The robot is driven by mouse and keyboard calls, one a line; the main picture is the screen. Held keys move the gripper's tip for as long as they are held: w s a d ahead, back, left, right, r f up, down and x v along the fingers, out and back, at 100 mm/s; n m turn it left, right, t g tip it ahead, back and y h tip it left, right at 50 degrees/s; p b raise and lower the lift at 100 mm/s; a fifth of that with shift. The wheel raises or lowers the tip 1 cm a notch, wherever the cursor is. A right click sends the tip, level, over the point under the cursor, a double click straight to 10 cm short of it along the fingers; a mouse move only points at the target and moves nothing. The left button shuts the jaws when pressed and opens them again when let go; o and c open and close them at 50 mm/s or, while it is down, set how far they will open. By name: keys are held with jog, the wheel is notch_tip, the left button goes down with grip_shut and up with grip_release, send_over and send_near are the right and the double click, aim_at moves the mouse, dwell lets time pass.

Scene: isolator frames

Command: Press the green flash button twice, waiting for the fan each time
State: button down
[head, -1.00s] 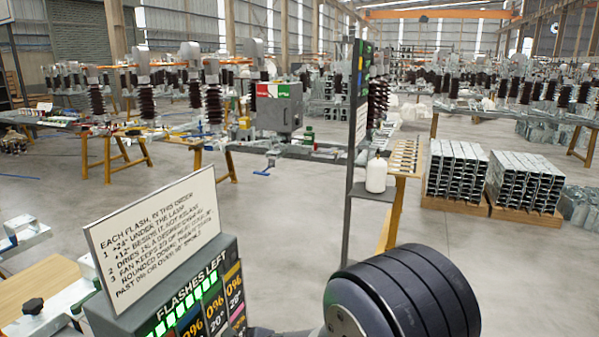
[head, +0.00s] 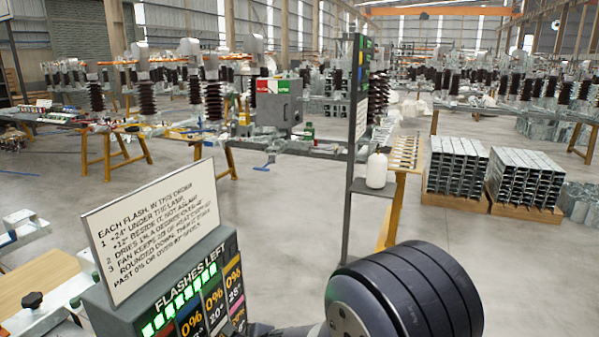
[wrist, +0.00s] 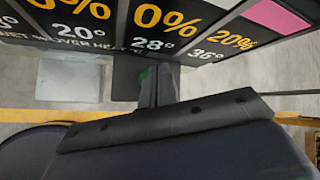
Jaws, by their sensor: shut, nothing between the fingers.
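The display panel (wrist: 110,42) above reads 0% 20°, 0% 28° and 20% 36° in the wrist view. In the head view the flashes-left box (head: 133,310) has a row of several lit green bars. The fan is not identifiable.
A white instruction sign (head: 150,230) stands on the box. A wooden-topped bench (head: 30,285) is at the left. A dark post (head: 352,190) with a shelf and a white bottle (head: 376,170) stands behind my arm. Open grey floor (head: 270,220) lies between.

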jog(key=shift+f+b, duration=0.55)
dwell(0.4)
jog(key=shift+r, duration=0.1)
jog(key=shift+r+p, duration=0.9)
jog(key=shift+r, duration=0.05)
jog(key=shift+r, duration=0.1)
notch_tip(320, 180, up, 6)
jog(key=p, duration=0.5)
jog(key=shift+f, duration=0.25)
